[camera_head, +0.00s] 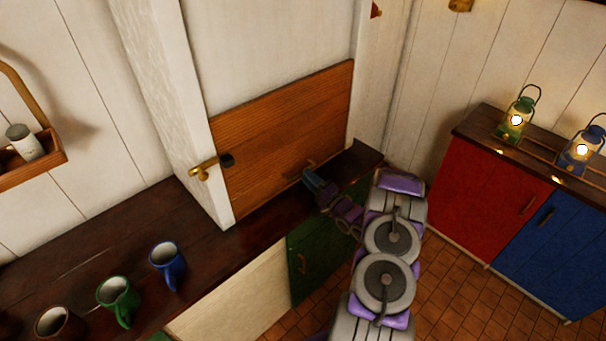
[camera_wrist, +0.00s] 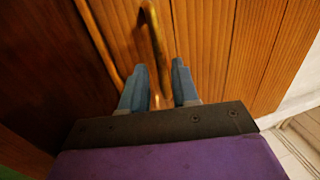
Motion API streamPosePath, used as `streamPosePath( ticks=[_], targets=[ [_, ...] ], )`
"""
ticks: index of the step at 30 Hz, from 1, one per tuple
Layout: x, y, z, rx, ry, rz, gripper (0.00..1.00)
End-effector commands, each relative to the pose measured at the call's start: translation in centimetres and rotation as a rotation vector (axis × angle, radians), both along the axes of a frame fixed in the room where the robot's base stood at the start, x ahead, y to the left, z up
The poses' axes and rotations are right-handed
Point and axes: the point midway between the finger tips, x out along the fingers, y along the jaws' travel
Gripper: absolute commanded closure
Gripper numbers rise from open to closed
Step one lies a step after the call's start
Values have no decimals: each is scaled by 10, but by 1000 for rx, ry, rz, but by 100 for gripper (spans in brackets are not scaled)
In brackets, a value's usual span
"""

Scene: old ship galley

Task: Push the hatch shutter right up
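The hatch shutter (camera_head: 285,125) is an orange-brown wooden panel in a white frame, its lower edge down near the dark counter. It also fills much of the wrist view (camera_wrist: 210,40). A brass bar handle (camera_wrist: 156,40) is on its lower part, partly hidden by my gripper in the head view. My gripper (camera_head: 312,178) is at the shutter's lower right. In the wrist view, the two blue fingers (camera_wrist: 159,68) are apart, with the handle's near end in line with the gap. Whether they touch it I cannot tell.
Blue (camera_head: 167,262), green (camera_head: 118,298) and brown (camera_head: 52,324) mugs stand on the dark counter (camera_head: 80,245). Two lit lanterns (camera_head: 516,120) stand on the right cabinet. White wall rises above the shutter.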

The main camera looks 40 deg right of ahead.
Motion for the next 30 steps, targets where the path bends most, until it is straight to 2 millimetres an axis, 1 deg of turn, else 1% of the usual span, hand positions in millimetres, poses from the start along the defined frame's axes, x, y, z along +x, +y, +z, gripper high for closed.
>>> streamPosePath(
  ticks=[1, 3, 7, 12, 19, 20, 28, 29, 30],
  targets=[
    [9, 2, 2, -2, -2, 3, 70],
    [18, 3, 4, -3, -3, 2, 70],
    [30, 3, 6, -3, -2, 1, 70],
    [36, 2, 7, 0, -1, -1, 70],
    [36, 2, 7, 1, 0, -1, 70],
    [36, 2, 7, 1, 0, -1, 72],
    [36, 2, 6, 1, 1, -1, 98],
    [36, 2, 6, 1, 1, -1, 100],
    [36, 2, 6, 2, 2, -1, 100]
  ],
)
